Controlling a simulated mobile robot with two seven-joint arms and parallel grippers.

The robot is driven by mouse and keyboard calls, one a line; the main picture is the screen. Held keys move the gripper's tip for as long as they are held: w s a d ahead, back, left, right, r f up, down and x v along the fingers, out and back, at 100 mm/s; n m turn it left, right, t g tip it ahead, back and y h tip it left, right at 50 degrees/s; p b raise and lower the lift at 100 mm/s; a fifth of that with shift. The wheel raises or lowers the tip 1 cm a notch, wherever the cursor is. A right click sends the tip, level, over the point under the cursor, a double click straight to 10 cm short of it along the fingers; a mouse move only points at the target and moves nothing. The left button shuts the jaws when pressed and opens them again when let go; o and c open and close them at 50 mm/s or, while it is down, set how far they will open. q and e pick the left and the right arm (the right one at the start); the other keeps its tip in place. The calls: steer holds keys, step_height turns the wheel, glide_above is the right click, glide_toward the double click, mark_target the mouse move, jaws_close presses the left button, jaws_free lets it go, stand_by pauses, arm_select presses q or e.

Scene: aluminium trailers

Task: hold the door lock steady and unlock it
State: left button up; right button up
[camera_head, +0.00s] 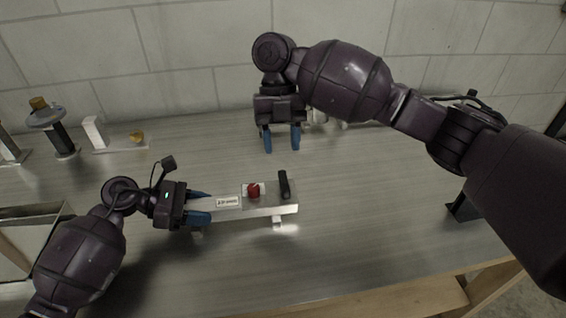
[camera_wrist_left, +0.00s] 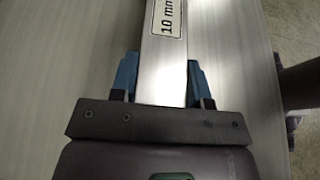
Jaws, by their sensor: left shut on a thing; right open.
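The door lock (camera_head: 260,212) is a silver bar on small feet on the metal table. It carries a white label, a red round knob (camera_head: 254,190) and an upright black handle (camera_head: 284,185). My left gripper (camera_head: 200,208) is shut on the left end of the bar. In the left wrist view its blue fingers (camera_wrist_left: 160,80) sit on both sides of the silver bar (camera_wrist_left: 163,60), below the label. My right gripper (camera_head: 282,138) is open and empty, pointing down behind the lock, apart from it.
At the back left stand a dark post with a round top (camera_head: 62,138) and a plate with a white block and brass piece (camera_head: 120,140). A metal box (camera_head: 40,212) is at the left edge. The table right of the lock (camera_head: 370,220) is clear.

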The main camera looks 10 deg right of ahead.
steer(key=shift+v, duration=2.15)
arm_select(q)
steer(key=o, duration=1.1)
steer(key=shift+o, duration=0.2)
